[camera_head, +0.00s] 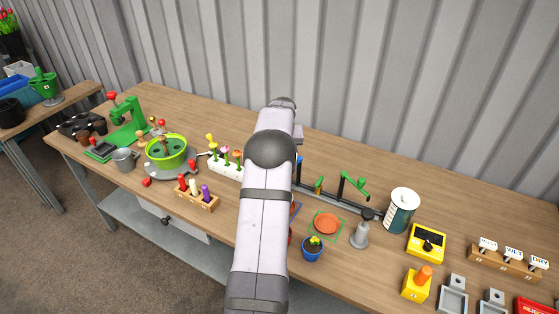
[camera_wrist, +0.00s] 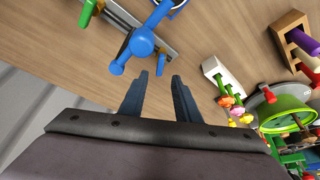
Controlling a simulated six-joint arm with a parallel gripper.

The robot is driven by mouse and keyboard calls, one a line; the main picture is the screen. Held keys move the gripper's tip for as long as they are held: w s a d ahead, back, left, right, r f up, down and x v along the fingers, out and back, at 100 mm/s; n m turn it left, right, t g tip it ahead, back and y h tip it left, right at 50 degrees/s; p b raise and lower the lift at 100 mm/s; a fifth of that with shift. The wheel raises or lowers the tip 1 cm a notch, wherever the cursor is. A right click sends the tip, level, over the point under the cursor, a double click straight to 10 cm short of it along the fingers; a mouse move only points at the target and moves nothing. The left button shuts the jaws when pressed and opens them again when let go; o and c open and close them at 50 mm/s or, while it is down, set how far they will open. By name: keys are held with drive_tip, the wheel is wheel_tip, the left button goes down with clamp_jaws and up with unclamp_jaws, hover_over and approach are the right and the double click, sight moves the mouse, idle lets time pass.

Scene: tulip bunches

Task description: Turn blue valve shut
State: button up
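The blue valve (camera_wrist: 143,41) shows in the wrist view just beyond my fingertips, a round hub with bars sticking out. In the head view only a small blue bit (camera_head: 299,160) shows beside my arm; the rest is hidden behind it. My gripper (camera_wrist: 160,76) is open, its two dark fingers apart with nothing between them. The hub lies a little left of and beyond the gap, and I cannot tell whether a finger touches it. My arm hides the gripper in the head view.
A green valve (camera_head: 352,186) stands on the same grey rail (camera_head: 335,199). A white flower block (camera_head: 226,168) is left of my arm. An orange dish (camera_head: 326,224), a blue pot (camera_head: 312,252) and a grey bell-shaped thing (camera_head: 359,237) stand to the right.

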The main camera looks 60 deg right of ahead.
drive_tip(key=shift+p+x, duration=1.35)
drive_tip(key=shift+x, duration=2.35)
clamp_jaws()
